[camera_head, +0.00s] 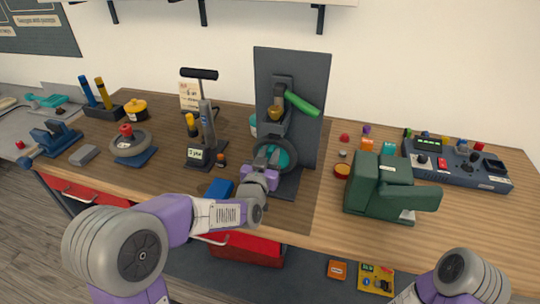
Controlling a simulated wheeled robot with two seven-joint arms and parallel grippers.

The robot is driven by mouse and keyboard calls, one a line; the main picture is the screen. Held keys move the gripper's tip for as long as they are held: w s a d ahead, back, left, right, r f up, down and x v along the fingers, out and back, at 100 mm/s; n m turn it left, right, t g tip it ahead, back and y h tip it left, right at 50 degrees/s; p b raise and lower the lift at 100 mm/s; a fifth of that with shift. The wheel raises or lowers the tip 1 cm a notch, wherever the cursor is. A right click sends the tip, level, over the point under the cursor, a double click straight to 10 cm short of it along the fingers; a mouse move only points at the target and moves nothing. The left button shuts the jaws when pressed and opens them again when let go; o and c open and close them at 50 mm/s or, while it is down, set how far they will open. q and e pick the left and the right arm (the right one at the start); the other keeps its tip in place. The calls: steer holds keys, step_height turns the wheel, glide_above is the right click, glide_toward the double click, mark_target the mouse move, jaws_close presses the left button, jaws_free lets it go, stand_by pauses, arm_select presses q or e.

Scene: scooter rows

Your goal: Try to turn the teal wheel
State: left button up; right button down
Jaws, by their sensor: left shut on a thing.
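The teal wheel (283,153), with a dark tyre around it, stands upright low on a dark panel stand (299,87) at the middle of the bench. My left gripper (264,166) reaches it from the front and is shut on its near lower-left part. The gripper and wrist hide the lower part of the wheel and the fingertips themselves. A green handle (301,104) sticks out to the right above the wheel. Only part of my right arm shows at the bottom right; its gripper is out of view.
A dark green vise-like block (379,188) stands right of the wheel, with a control box (457,165) behind it. A blue block (219,189) lies close to my left wrist. A pump (207,130) and a small wheel on a stand (130,143) are to the left. An open red drawer (245,250) is below.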

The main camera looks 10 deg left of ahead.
arm_select(q)
steer(key=shift+r, duration=0.15)
stand_by(1.2)
steer(key=o, duration=1.9)
steer(key=shift+d, duration=0.15)
steer(key=shift+c, duration=0.2)
steer(key=s, duration=0.8)
steer(key=shift+b, duration=0.35)
